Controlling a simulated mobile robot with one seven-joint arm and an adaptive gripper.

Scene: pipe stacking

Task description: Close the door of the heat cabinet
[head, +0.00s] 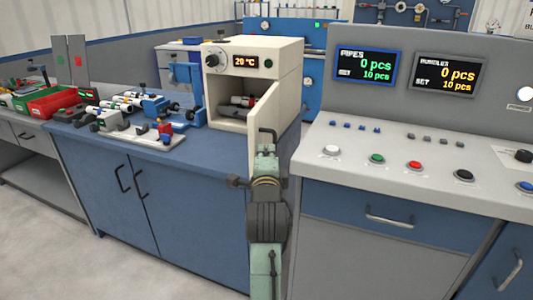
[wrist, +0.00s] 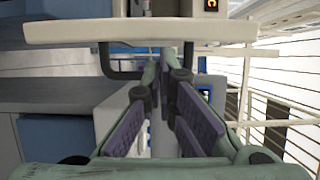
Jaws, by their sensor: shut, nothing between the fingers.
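The heat cabinet (head: 279,62) is a cream box on the blue bench, with a dial and a display reading 20 °C. Its door (head: 263,112) stands open, swung out towards me from the right side. A dark bar handle (head: 268,132) is on the door. My gripper (head: 265,150) is shut and empty, close to the handle and door; I cannot tell whether it touches. In the wrist view the door (wrist: 140,33) shows edge-on as a pale bar across the top, with the dark handle (wrist: 104,60) below it and my gripper fingers (wrist: 163,68) pointing towards it.
Pipe pieces (head: 243,101) lie inside the cabinet. A grey control console (head: 430,150) with buttons and two displays stands close on the right.

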